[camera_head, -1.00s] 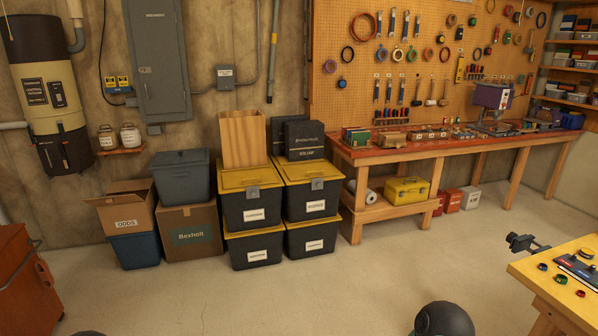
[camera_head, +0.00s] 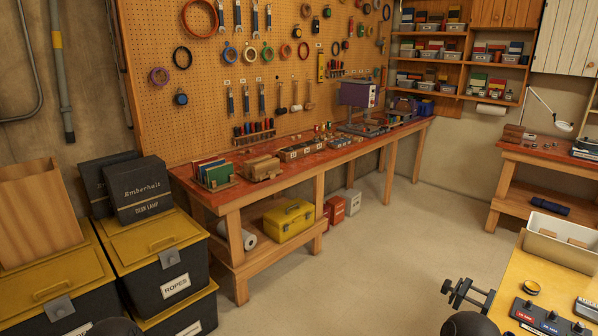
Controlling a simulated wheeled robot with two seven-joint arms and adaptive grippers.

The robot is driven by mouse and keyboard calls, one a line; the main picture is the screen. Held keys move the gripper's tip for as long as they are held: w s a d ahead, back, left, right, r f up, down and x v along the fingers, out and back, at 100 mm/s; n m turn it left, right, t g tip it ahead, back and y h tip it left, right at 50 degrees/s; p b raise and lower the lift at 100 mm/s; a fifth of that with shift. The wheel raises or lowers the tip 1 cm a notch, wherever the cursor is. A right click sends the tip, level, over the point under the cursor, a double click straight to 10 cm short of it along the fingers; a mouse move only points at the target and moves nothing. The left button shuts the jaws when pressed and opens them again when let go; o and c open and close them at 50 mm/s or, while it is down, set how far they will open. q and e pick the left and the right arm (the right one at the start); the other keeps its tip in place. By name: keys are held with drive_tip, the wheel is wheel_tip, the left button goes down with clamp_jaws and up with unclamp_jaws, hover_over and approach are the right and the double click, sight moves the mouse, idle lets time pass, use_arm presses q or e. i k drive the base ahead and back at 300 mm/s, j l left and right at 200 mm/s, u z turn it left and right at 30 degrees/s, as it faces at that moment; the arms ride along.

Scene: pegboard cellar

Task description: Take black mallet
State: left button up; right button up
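Several hammer-like tools with wooden handles hang on the pegboard (camera_head: 225,120) above the long red-topped workbench (camera_head: 340,155). Their heads are at the bottom, and one head looks dark (camera_head: 282,110). They are too small for me to tell surely which is a black mallet. Neither of my grippers is in view. Only dark rounded parts of my own arms show at the bottom edge.
Black bins with yellow lids (camera_head: 150,240) stand at the left, with dark boxes (camera_head: 145,190) on top. A yellow toolbox (camera_head: 290,220) sits on the workbench's lower shelf. A yellow table (camera_head: 505,285) with a black vise (camera_head: 466,292) is at the lower right. The middle floor is clear.

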sight(282, 110)
drive_tip(key=i+z, duration=0.2)
drive_tip(key=i, duration=1)
drive_tip(key=i+j+z, duration=0.2)
drive_tip(key=i, duration=1)
drive_tip(key=i+l+u, duration=0.2)
drive_tip(key=i+u, duration=0.2)
drive_tip(key=i+l+u, duration=1.15)
drive_tip(key=l, duration=0.15)
drive_tip(key=k, duration=0.1)
